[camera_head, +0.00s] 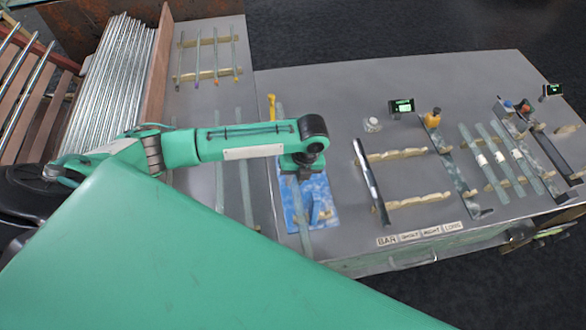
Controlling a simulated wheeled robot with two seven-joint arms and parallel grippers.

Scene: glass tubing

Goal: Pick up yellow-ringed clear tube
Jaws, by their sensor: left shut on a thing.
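My left gripper (303,178) points down over the blue mat (319,184), its jaws largely hidden beneath the wrist. It is shut on what looks like a long clear tube (302,225), which runs from behind the wrist down across the mat. Any ring on this tube is hidden or too small to make out. Several thin tubes with small coloured rings lie on a wooden rack (207,42) at the top; one at its right (235,55) seems to have a yellowish ring near its lower end. My right gripper is not in view.
Plain clear tubes (246,180) lie left of the mat. A yellow-handled thing (271,106) lies just above the wrist. Wooden supports with a dark bar (371,182), a small jar (372,124) and tubes with white labels (483,160) stand to the right. Bare table lies between.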

